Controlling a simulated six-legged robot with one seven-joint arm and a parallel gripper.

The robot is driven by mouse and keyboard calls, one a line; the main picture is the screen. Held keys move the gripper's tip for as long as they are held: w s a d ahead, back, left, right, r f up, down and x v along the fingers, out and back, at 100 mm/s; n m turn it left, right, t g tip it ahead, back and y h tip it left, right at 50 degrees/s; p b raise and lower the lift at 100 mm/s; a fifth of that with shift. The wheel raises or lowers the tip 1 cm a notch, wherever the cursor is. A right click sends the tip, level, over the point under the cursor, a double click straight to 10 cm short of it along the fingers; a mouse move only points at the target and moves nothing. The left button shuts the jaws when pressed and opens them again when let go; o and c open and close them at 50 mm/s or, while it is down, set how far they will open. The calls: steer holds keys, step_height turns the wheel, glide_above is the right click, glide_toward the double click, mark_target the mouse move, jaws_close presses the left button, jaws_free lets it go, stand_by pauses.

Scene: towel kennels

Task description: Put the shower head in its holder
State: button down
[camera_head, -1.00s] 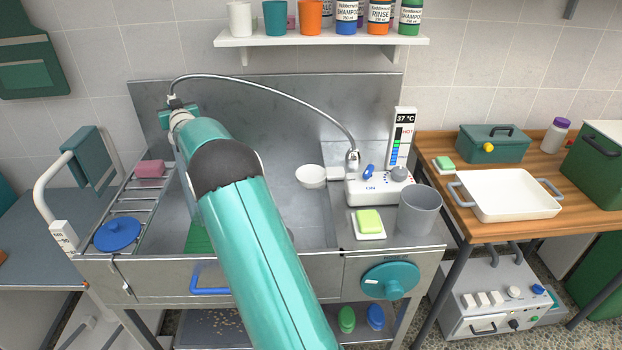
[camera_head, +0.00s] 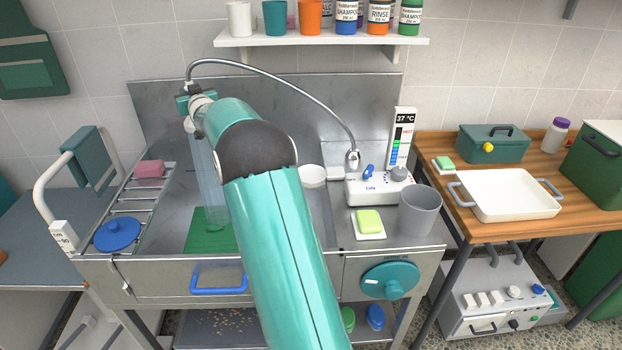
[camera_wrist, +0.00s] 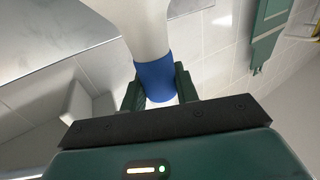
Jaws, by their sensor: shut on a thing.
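My gripper (camera_head: 190,104) is raised over the left part of the steel tub (camera_head: 285,215). In the wrist view its green fingers (camera_wrist: 158,88) are shut on the shower head, around its blue band (camera_wrist: 155,78). The white body of the shower head (camera_wrist: 142,28) runs past the top edge of that view. In the head view my gripper and arm mostly hide it. The chrome hose (camera_head: 275,78) arches from it to the fitting by the control box (camera_head: 380,186). A clear, water-like stream (camera_head: 207,180) falls towards the green mat (camera_head: 208,240). I cannot make out the holder with certainty.
A white bowl (camera_head: 312,175) and a soap dish (camera_head: 369,225) with a grey cup (camera_head: 419,210) stand right of my arm. A bottle shelf (camera_head: 320,41) hangs above the tub. A rack with a blue lid (camera_head: 117,235) is at the left.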

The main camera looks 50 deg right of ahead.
steer(key=s+d, duration=0.4)
steer(key=s, duration=0.2)
steer(key=shift+d, duration=0.2)
steer(key=shift+r, duration=0.1)
steer(key=s+d, duration=0.8)
steer(key=s, duration=0.3)
steer(key=shift+s, duration=0.15)
steer(key=shift+d, duration=0.1)
steer(key=s+d, duration=0.8)
steer(key=s, duration=0.3)
steer(key=shift+s+d, duration=0.1)
steer(key=shift+s, duration=0.05)
steer(key=shift+f, duration=3)
